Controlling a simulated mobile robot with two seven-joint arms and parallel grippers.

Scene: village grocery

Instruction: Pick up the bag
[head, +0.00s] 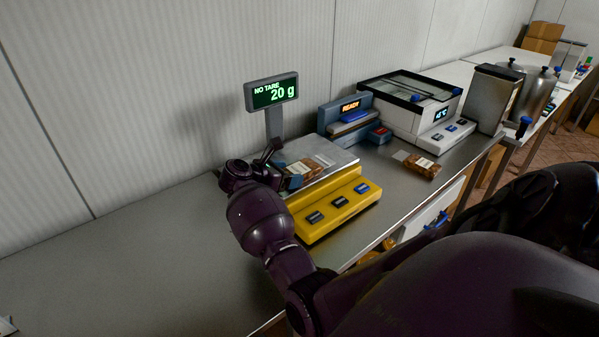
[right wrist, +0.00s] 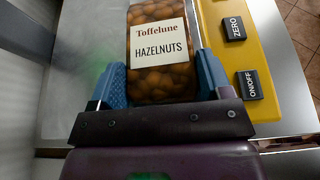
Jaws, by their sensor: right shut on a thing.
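A clear bag of hazelnuts (head: 306,169) with a pale label lies on the metal plate of the yellow scale (head: 333,207). In the right wrist view the bag (right wrist: 160,84) reads "Toffelune HAZELNUTS". My right gripper (head: 290,176) is at the plate's near left part, its blue fingers closed on both sides of the bag's end, also in the right wrist view (right wrist: 158,70). Whether the bag is lifted off the plate cannot be told. The scale display (head: 272,93) reads "NO TARE 20 g". My left gripper is not in view.
A second brown bag (head: 422,166) lies on the counter right of the scale. A device marked "READY" (head: 349,108) and a white machine (head: 412,105) stand behind. The counter's left part (head: 120,265) is clear; the wall is close behind.

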